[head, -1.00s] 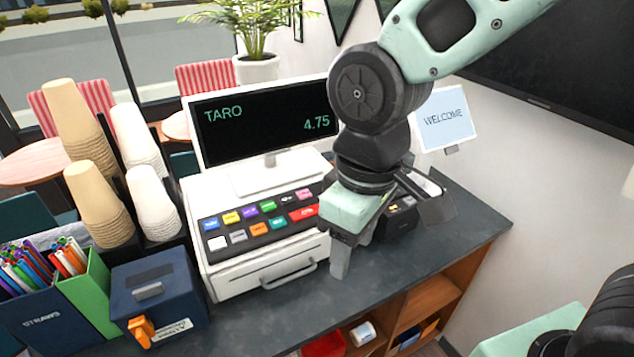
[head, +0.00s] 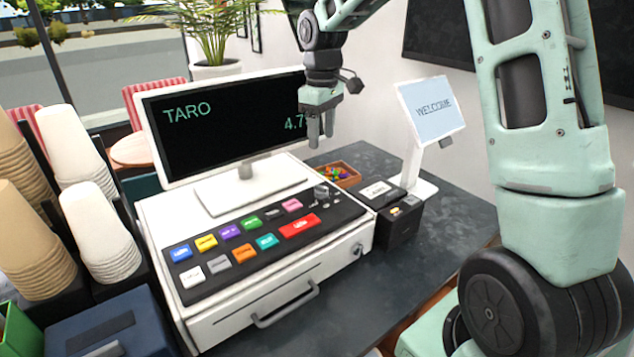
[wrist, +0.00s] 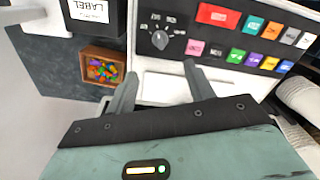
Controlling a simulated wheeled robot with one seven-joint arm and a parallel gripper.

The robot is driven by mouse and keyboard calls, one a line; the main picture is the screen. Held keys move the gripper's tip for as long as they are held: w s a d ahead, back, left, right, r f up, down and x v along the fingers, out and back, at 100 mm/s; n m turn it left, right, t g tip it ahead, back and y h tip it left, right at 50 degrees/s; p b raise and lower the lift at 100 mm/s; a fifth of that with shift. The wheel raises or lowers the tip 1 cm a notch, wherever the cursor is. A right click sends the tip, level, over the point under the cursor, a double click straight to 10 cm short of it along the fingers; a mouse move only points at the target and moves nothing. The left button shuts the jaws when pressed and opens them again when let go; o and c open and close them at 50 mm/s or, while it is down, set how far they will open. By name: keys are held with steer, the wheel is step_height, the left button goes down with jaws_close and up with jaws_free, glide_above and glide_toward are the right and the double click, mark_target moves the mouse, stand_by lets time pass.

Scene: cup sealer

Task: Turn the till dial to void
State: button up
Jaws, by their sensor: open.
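The till (head: 230,325) is white, with a dark key panel of coloured buttons. The dial (wrist: 160,40) is a small grey knob on that panel, with small white markings around it that I cannot read surely. In the head view the dial (head: 321,191) is at the panel's right end, beyond the red key. My gripper (head: 321,135) is open and empty, above and behind the dial, in front of the screen's right edge. In the wrist view the dial shows just past and between the fingertips (wrist: 158,70), apart from them.
The till screen (head: 230,120) reads TARO and stands close to my gripper. A candy tray (head: 338,173), a black card or label device (head: 400,220) and a welcome display (head: 430,110) stand to the right. Cup stacks (head: 100,230) stand at left.

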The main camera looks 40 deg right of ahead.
mark_target(321, 186)
step_height(321, 186, down, 14)
steer(key=p, duration=0.3)
steer(key=shift+r+p, duration=0.1)
steer(key=shift+p, duration=0.2)
steer(key=c, duration=1)
